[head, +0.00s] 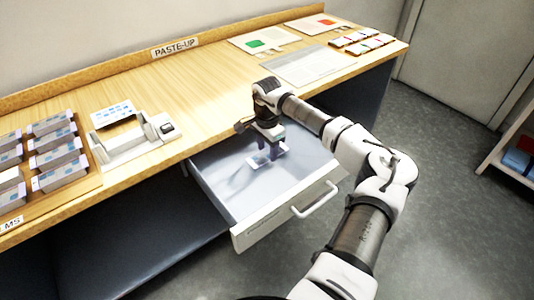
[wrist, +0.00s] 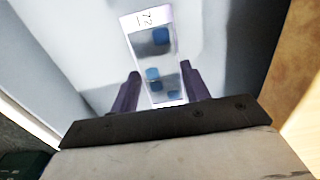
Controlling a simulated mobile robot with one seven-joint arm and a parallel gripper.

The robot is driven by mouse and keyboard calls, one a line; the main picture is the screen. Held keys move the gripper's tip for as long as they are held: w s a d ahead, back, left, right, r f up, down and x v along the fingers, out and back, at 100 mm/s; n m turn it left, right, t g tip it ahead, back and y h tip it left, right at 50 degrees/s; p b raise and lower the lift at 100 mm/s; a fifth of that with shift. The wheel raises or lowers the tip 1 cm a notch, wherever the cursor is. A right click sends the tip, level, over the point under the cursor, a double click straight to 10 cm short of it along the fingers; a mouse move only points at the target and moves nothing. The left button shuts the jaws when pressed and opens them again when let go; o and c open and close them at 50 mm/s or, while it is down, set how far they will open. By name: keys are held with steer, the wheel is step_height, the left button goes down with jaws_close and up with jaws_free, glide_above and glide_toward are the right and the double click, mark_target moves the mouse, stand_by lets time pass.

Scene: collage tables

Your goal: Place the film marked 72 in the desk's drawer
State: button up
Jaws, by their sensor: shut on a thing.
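The film marked 72 (wrist: 154,57) is a clear strip with blue patches and a white label end, seen in the wrist view. It also shows small and pale in the head view (head: 283,159). My gripper (wrist: 162,82) is shut on the film, with one dark purple finger at each side of its lower part. In the head view my gripper (head: 268,157) points down inside the open drawer (head: 235,207) of the desk (head: 205,85). The film is over the drawer floor; I cannot tell whether it touches it. The drawer is pulled out and looks otherwise empty.
A tray of several stacked boxes (head: 52,155) and a white device (head: 135,140) stand on the desk's left.

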mark_target(267, 154)
steer(key=shift+f, duration=1.6)
steer(key=o, duration=0.9)
steer(key=shift+o, duration=0.2)
step_height(267, 154, up, 12)
steer(key=b, duration=0.1)
steer(key=shift+r+b, duration=0.2)
steer(key=shift+b, duration=0.15)
